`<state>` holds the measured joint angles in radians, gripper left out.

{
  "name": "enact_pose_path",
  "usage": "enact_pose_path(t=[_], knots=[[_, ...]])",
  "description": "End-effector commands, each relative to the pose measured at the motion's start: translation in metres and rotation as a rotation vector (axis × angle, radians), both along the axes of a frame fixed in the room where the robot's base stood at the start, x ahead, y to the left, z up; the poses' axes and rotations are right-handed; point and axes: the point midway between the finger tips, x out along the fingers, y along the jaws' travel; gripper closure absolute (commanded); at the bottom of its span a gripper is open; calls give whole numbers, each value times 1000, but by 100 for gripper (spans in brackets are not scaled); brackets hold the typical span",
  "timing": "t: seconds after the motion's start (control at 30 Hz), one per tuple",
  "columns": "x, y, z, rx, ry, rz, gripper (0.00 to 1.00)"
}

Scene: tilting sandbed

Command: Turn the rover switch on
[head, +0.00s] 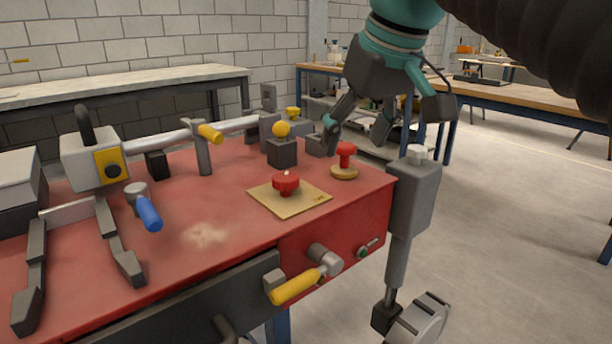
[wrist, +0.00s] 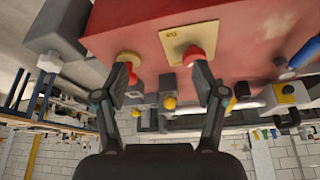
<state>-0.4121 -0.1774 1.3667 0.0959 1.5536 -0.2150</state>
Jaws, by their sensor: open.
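A red knob (head: 286,183) with a pale mark on top sits on a square tan plate (head: 262,197) with a small dark label. A red mushroom-shaped knob (head: 346,150) on a round tan base stands near the right corner of the red bed. I cannot tell which one is the rover switch. My gripper (head: 355,128) is open and empty, above and beyond the mushroom knob. In the wrist view, my gripper (wrist: 162,75) has its left finger overlapping the mushroom knob (wrist: 132,76) and its right finger close to the plate's knob (wrist: 195,55); contact cannot be told.
A yellow ball knob (head: 281,129) on a grey block stands behind the plate. The red bed (head: 185,180) also carries a blue handle (head: 149,212) and a yellow-tipped lever (head: 210,134). A yellow handle (head: 296,286) and a small green-ended switch (head: 366,250) project from the front side.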

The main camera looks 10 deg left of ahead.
Motion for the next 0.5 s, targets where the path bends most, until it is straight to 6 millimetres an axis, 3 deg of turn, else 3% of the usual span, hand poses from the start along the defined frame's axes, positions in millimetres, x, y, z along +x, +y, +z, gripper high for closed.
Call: enact_pose_path(t=[0.03,0.2,0.37,0.5], knots=[[3,15,10,-2,2,47,30],[3,46,36,-10,7,159,30],[1,59,46,-14,10,209,30],[2,63,41,-16,12,220,30]])
